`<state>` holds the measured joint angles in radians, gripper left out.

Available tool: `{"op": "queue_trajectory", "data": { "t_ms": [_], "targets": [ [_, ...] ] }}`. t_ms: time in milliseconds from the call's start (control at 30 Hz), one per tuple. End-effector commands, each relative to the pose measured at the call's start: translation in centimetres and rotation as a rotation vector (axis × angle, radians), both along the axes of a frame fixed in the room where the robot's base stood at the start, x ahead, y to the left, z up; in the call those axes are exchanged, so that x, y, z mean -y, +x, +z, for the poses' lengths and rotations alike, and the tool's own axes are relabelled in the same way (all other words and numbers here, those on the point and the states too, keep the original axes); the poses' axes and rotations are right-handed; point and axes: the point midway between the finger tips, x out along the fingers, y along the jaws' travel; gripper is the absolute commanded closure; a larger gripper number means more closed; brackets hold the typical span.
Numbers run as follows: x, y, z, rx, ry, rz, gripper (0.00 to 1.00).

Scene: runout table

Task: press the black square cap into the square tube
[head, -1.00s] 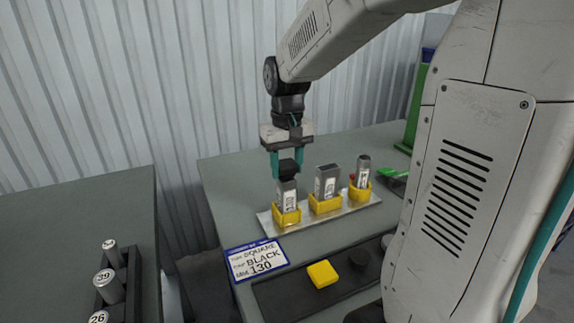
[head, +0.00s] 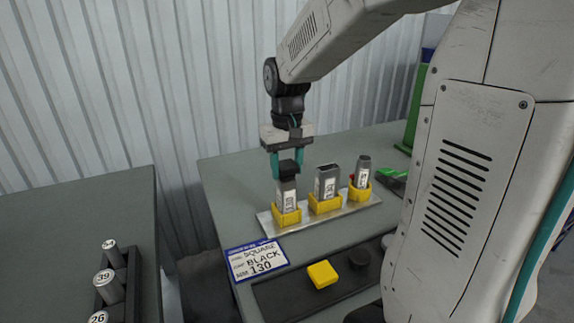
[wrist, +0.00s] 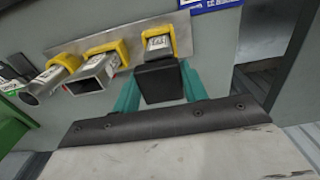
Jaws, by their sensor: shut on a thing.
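My gripper (head: 287,163) has teal fingers shut on the black square cap (head: 289,168). The cap is at the top of the square tube (head: 287,192), the leftmost of three grey tubes, which stands in a yellow holder (head: 287,216). In the wrist view the cap (wrist: 160,82) sits between the fingers (wrist: 158,90) and covers the tube's mouth. Only a labelled part of the square tube (wrist: 158,44) shows beyond it. I cannot tell how far the cap is in the tube.
A rectangular tube (head: 327,182) and a round tube (head: 363,172) stand to the right on the same metal plate (head: 346,209). A card (head: 257,260) reads square, black, 130. A dark tray in front holds a yellow cap (head: 322,274) and a dark round cap (head: 360,258).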

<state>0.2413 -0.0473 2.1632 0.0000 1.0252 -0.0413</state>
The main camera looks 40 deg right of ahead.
Motion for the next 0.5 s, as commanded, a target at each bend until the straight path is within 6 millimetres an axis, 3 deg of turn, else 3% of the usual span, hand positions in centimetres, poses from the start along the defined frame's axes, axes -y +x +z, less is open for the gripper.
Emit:
{"op": "queue_trajectory", "data": {
  "t_ms": [367, 400, 500],
  "targets": [
    [0.00, 0.02, -0.97, 0.000, 0.000, 0.000, 0.79],
    [0.00, 0.02, -1.02, 0.000, 0.000, 0.000, 0.54],
    [0.00, 0.02, -0.99, 0.000, 0.000, 0.000, 0.32]
  ]
}}
